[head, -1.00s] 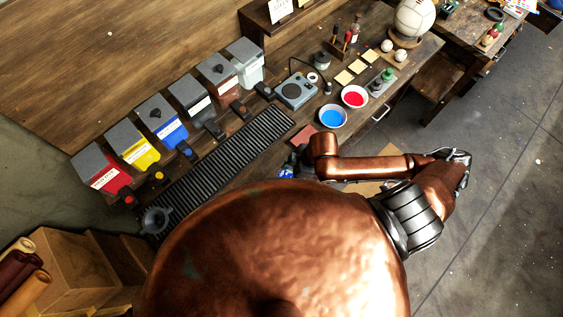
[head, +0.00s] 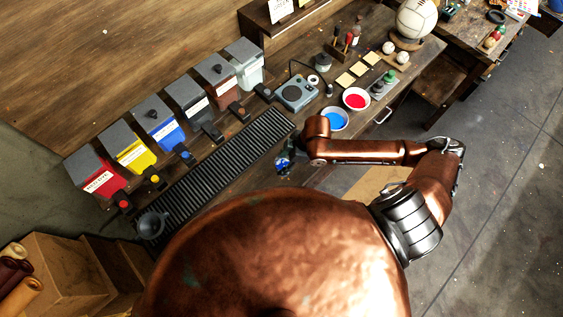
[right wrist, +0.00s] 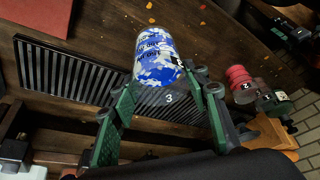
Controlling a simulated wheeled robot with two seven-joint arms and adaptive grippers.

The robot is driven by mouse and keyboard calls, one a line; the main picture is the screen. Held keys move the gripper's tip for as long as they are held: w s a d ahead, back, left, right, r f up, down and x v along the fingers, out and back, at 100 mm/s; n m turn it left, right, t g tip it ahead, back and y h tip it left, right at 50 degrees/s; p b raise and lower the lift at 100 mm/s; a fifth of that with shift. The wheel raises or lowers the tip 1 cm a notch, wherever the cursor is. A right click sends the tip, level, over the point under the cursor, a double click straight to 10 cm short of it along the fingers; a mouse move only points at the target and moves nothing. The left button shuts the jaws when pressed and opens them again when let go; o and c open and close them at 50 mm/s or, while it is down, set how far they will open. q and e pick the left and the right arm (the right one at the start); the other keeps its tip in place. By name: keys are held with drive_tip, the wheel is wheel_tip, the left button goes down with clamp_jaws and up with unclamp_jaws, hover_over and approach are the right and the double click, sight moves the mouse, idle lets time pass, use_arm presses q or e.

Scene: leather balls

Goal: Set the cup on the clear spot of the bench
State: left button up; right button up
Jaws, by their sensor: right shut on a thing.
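The cup (right wrist: 155,58) is patterned in blue and white in the right wrist view, with a greyer end marked 3 towards me. My right gripper (right wrist: 158,86) has its green fingers on either side of the cup and is shut on it. In the head view the right gripper (head: 286,163) is a small dark shape beside the bench's grooved strip, with a bit of the blue cup (head: 283,161) showing. Most of the cup is hidden there by my arm. The dark wooden bench (head: 225,172) lies beneath. I cannot tell whether the cup touches it. My left gripper is not in view.
A black ribbed strip (head: 215,178) runs along the bench. Colored bins (head: 165,125) line its back. A grey scale (head: 296,92), a blue bowl (head: 334,119) and a red bowl (head: 355,98) stand farther right. A grey funnel-like piece (head: 152,224) is at the near left end.

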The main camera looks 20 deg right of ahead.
sight(282, 162)
drive_tip(key=w+f, duration=0.2)
drive_tip(key=f, duration=0.1)
drive_tip(key=w+f, duration=0.1)
drive_tip(key=shift+w+d+f+p, duration=0.1)
drive_tip(key=shift+d+f+p, duration=0.1)
drive_tip(key=shift+d+p, duration=0.15)
drive_tip(key=shift+w+d+f, duration=0.1)
drive_tip(key=shift+f, duration=0.8)
drive_tip(key=shift+w+d+f, duration=0.1)
drive_tip(key=shift+f, duration=0.75)
drive_tip(key=shift+a, duration=0.1)
drive_tip(key=o, duration=1.4)
drive_tip(key=shift+f, duration=0.15)
drive_tip(key=b+v, duration=0.1)
drive_tip(key=v, duration=1.1)
